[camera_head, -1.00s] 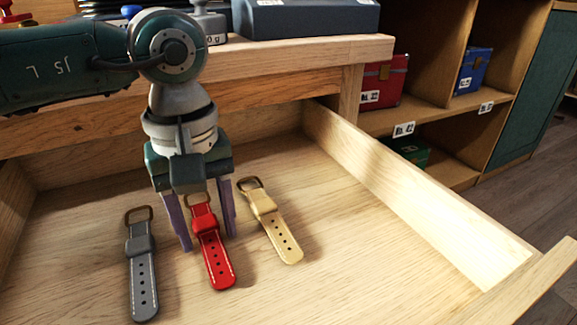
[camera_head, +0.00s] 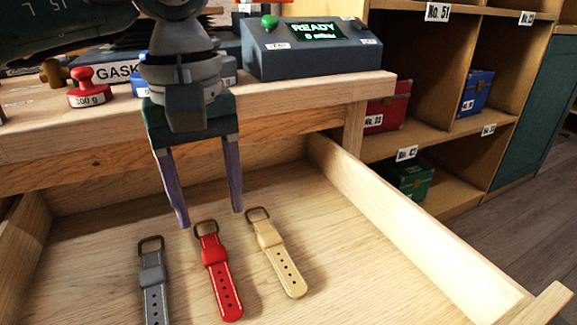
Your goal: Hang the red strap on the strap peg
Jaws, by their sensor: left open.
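The red strap (camera_head: 219,275) lies flat in the open wooden drawer, between a grey strap (camera_head: 154,292) and a cream strap (camera_head: 279,259). Its brass buckle end points toward the back of the drawer. My left gripper (camera_head: 211,218) hangs fingers down above the drawer, near the buckle end of the red strap. Its two purple fingers are wide apart with nothing seen between them. I cannot tell its exact height over the strap. No strap peg can be made out. My right gripper is not in view.
The drawer's right wall (camera_head: 414,227) rises beside the straps, with bare floor between. Behind, the bench (camera_head: 300,96) carries a red weight (camera_head: 87,90) and a grey box with a "READY" display (camera_head: 313,58). Shelves at right hold a red box (camera_head: 389,108), blue box (camera_head: 474,92) and green box (camera_head: 407,181).

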